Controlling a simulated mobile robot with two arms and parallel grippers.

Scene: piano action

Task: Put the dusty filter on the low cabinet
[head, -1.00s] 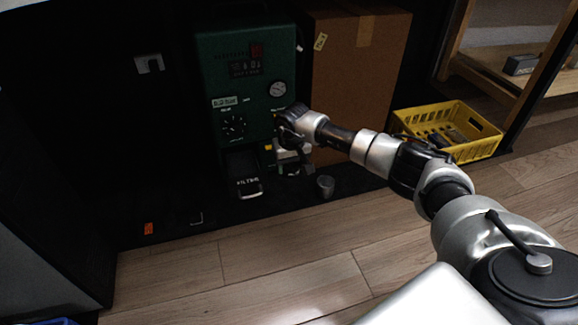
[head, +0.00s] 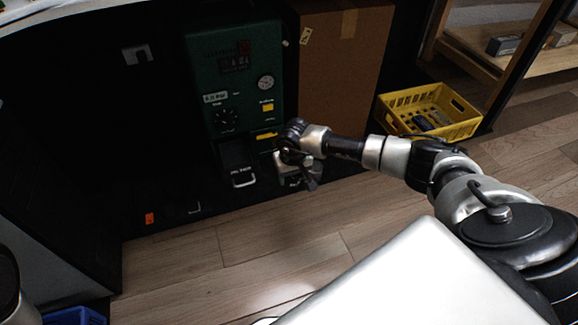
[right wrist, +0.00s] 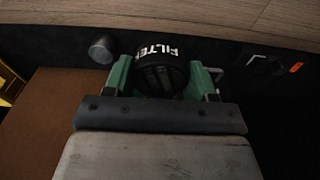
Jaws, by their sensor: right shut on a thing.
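My right gripper (head: 292,172) is low in front of the green machine (head: 235,85), beside its lower right part. In the right wrist view my right gripper (right wrist: 160,82) is shut on the dusty filter (right wrist: 158,75), a dark round part with upside-down white "FILTER" lettering at its end. Green parts show on both sides of it. In the head view the arm and hand mostly hide the filter. My left gripper is not in view. I cannot tell for sure which surface is the low cabinet.
A cardboard box (head: 340,75) stands right of the machine. A yellow basket (head: 428,110) holds several dark items. A small metal cup (right wrist: 101,50) is near the hand. A pale flat surface (head: 420,280) fills the lower right. Wooden floor (head: 200,265) is clear.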

